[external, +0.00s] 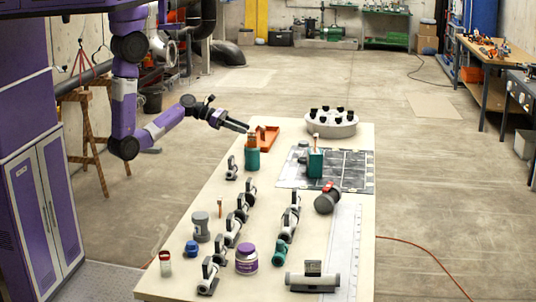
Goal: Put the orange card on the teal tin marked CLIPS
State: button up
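My gripper (246,128) reaches in from the left over the far left part of the table, its fingers pointing right. A small orange-brown upright piece (252,139), possibly the orange card, is just below the fingertips, right above a teal round tin (252,159). I cannot tell whether the fingers hold it or whether it rests on the tin. A second teal container (315,164), box-shaped, stands on the dark gridded mat with a thin light-orange piece (315,144) upright at its top. No lettering is legible, so I cannot tell which one is marked CLIPS.
An orange tray (269,141) lies right behind the round tin. A white round holder (331,123) with black knobs stands at the far end. Grey pipe fittings (234,230), a purple-lidded jar (246,259) and a long ruler (346,245) occupy the near table (180,281).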

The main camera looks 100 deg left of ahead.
jog(key=v, duration=0.7)
jog(key=shift+s, duration=0.2)
jog(key=s+d+f+m+g+y, duration=0.1)
jog(key=s+d+f+m, duration=0.1)
jog(key=d+f+m, duration=0.4)
jog(key=s+d+f+m+g+y, duration=0.2)
jog(key=s+d+f+m, duration=0.1)
jog(key=d+m, duration=0.5)
jog(key=s+d+r+m+t+h, duration=0.1)
jog(key=s+d+r+m, duration=0.3)
jog(key=m, duration=0.7)
jog(key=s+d+r+m+t+h, duration=0.2)
jog(key=s+d+r+m, duration=0.2)
jog(key=m, duration=0.7)
jog(key=d+r, duration=0.2)
jog(key=d, duration=0.1)
jog(key=shift+r+t, duration=0.3)
jog(key=shift+t, duration=0.1)
